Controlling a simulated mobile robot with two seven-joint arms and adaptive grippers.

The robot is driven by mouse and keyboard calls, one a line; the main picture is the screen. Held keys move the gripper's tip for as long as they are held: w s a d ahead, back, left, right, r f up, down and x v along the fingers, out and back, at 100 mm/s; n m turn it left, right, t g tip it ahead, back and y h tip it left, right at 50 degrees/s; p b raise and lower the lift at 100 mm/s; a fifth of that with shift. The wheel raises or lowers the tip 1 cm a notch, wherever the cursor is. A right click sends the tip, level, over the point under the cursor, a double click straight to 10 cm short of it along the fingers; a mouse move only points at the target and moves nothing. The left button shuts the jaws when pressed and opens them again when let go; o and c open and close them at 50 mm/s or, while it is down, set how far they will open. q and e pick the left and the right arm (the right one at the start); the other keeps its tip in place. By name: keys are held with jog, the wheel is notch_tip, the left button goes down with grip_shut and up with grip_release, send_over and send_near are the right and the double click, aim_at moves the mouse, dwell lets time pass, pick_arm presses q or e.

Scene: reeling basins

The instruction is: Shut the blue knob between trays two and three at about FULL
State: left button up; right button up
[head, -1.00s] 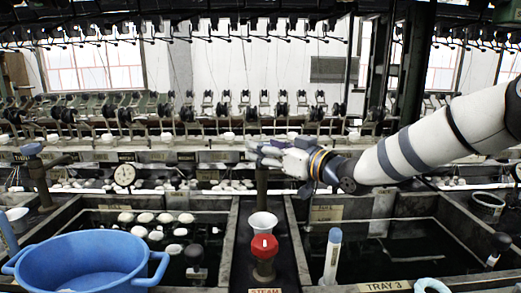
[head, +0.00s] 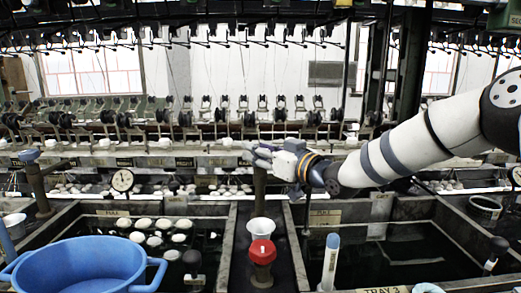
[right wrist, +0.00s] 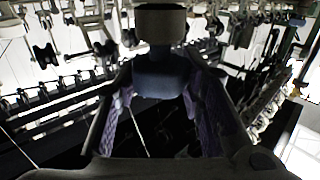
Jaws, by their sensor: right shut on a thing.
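My right gripper (head: 258,155) is at the top of the dark post (head: 260,192) between the two open trays in the head view, its arm coming in from the right. In the right wrist view the blue knob (right wrist: 160,78) sits between the two fingers, which are shut on it. In the head view my gripper hides that knob. A pale FULL plate (head: 325,216) is on the back wall of the right tray, and another plate (head: 113,212) is on the left tray. The knob's pointer and setting cannot be made out. My left gripper is not in view.
A red steam knob (head: 262,250) and a white cup (head: 261,228) stand on the divider in front of the post. A blue basin (head: 80,268) is at front left. Another blue-topped post (head: 30,155) is at far left. White cocoons (head: 143,223) float in the left tray.

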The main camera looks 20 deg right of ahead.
jog(key=m+h+p, duration=0.1)
jog(key=h, duration=0.1)
jog(key=r+m+t+h+p, duration=0.1)
jog(key=h, duration=0.1)
jog(key=shift+s+a+m, duration=0.15)
jog(key=shift+m, duration=0.25)
jog(key=h, duration=0.1)
jog(key=m+h, duration=0.1)
jog(key=m+h+p, duration=0.1)
jog(key=h, duration=0.1)
jog(key=shift+f+t, duration=0.3)
jog(key=shift+f+m+h, duration=0.15)
jog(key=shift+m+h, duration=0.65)
jog(key=shift+h, duration=0.3)
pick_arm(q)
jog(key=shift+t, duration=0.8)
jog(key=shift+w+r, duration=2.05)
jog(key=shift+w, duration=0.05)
pick_arm(e)
jog(key=shift+f+m+g+h, duration=0.1)
jog(key=shift+m+g+h, duration=0.3)
jog(key=shift+m+h, duration=0.65)
jog(key=shift+h, duration=0.45)
jog(key=o, duration=1.2)
jog(key=shift+c, duration=0.2)
